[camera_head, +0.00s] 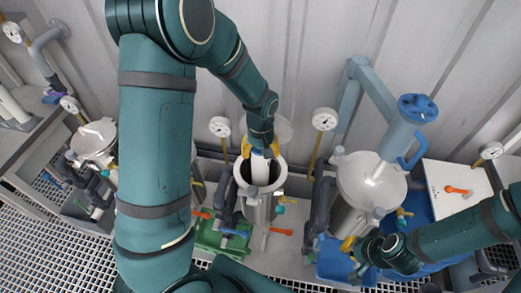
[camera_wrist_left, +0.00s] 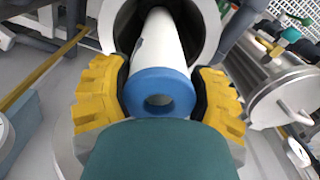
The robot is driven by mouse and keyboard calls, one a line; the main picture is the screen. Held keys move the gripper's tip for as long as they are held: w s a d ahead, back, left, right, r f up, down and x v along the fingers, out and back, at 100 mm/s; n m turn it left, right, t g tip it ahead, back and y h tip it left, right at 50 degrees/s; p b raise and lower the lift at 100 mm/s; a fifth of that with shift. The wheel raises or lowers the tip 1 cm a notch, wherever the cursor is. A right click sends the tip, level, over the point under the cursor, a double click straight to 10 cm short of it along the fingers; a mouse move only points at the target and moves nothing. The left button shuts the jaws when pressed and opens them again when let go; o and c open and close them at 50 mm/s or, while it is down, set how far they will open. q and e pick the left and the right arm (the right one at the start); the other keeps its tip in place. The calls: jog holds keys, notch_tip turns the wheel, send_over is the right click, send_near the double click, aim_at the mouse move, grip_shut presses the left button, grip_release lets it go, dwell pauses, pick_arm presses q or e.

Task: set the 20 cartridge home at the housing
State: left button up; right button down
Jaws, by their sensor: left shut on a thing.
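The cartridge is a white tube (camera_head: 260,170) with a blue end cap, which shows clearly in the left wrist view (camera_wrist_left: 160,92). I cannot read a number on it. My left gripper (camera_head: 262,148) is shut on the blue cap, one yellow finger on either side. The housing is an open steel vessel (camera_head: 258,207) below it with a pale rim. The tube's lower part is inside the vessel's mouth; its bottom end is hidden. The dark mouth also shows around the tube in the left wrist view (camera_wrist_left: 207,30). My right gripper (camera_head: 352,250) is low at the right; its finger gap is unclear.
A closed steel vessel (camera_head: 360,190) stands to the right, another (camera_head: 95,143) at the left. A blue hoist (camera_head: 405,130) rises over the right vessel. Gauges (camera_head: 324,119) on yellow stems and orange valve handles (camera_head: 281,232) surround the housing. A green tray (camera_head: 216,238) lies below.

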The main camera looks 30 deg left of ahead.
aim_at(260, 177)
pick_arm(q)
jog(key=shift+f+b, duration=3.25)
jog(key=shift+f, duration=0.95)
jog(key=shift+f+b, duration=1.05)
jog(key=shift+f, duration=0.3)
jog(key=shift+f+b, duration=0.8)
jog(key=shift+f, duration=0.5)
jog(key=o, duration=1.4)
notch_tip(260, 177, up, 12)
